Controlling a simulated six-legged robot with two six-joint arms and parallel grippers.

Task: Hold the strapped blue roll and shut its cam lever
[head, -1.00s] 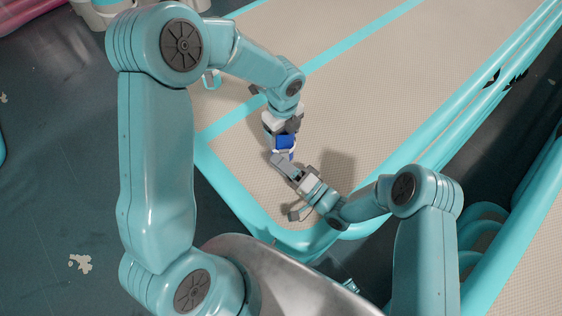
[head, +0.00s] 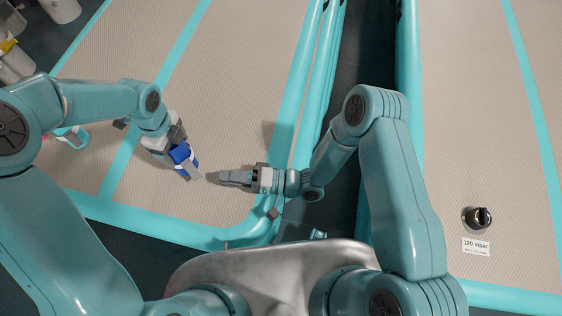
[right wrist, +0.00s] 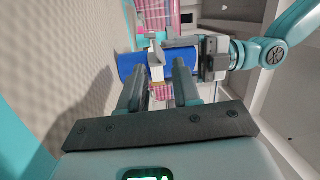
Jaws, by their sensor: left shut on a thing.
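The blue roll (head: 181,154) is held above the beige track by my left gripper (head: 176,146), which is shut on it. A white strap shows around the roll. In the right wrist view the roll (right wrist: 131,62) lies crosswise, with a pale strap and lever piece (right wrist: 155,62) standing at its middle. My right gripper (head: 222,177) points left at the roll in the head view, with a small gap between them. In the right wrist view its two fingers (right wrist: 160,78) are apart, with the pale piece just beyond and between their tips. The lever's exact angle is unclear.
The beige inflatable track (head: 225,95) has teal edges and stripes. A dark gap (head: 372,60) separates it from a second track (head: 465,110), which carries a black knob (head: 478,217) and a "120 mbar" label (head: 475,246). A teal-handled item (head: 72,138) lies at left.

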